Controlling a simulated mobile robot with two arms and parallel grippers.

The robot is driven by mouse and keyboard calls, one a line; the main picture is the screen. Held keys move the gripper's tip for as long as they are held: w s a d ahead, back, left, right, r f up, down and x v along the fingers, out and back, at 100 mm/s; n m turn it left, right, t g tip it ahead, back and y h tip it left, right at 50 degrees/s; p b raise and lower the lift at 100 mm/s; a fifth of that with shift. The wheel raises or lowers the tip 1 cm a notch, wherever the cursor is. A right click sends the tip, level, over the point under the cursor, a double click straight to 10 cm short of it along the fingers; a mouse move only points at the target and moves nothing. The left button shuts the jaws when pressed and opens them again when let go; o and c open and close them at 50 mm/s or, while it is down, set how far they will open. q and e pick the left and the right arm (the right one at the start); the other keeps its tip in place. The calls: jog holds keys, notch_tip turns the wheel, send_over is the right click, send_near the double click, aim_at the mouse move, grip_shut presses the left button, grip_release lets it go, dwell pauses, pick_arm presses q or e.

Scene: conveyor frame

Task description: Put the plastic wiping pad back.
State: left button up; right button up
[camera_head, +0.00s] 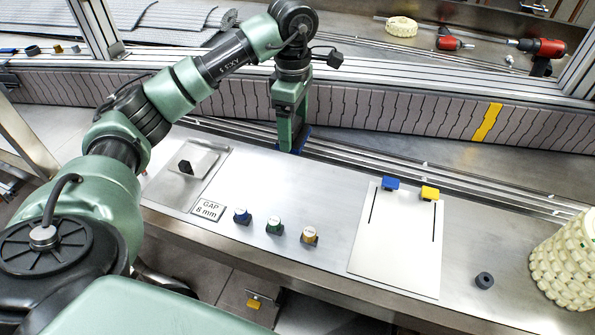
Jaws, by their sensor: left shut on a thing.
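My left gripper (291,148) reaches down to the back edge of the steel bench, beside the metal rails. It is shut on a small blue piece (303,138), of which only a part shows behind the fingers. I cannot tell whether this is the plastic wiping pad. A flat whitish pad with a black knob (186,167) lies in a shallow tray (168,194) at the left of the bench, apart from the gripper. My right gripper is not in view.
A "GAP 8 mm" label (208,209) and blue, green and yellow knobs (274,227) are along the bench front. A white plate (393,255) with blue and yellow blocks lies right of centre. A black cylinder (484,281) and cream roll (569,262) stand at right.

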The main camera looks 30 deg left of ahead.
aim_at(294, 137)
pick_arm(q)
notch_tip(294, 137, down, 16)
jog(key=shift+w+r+p, duration=0.1)
jog(key=shift+r+p, duration=0.05)
jog(key=shift+p, duration=0.35)
jog(key=shift+f, duration=0.2)
jog(key=o, duration=1.1)
notch_tip(294, 137, up, 12)
jog(key=shift+r+b, duration=0.25)
jog(key=shift+b, duration=0.4)
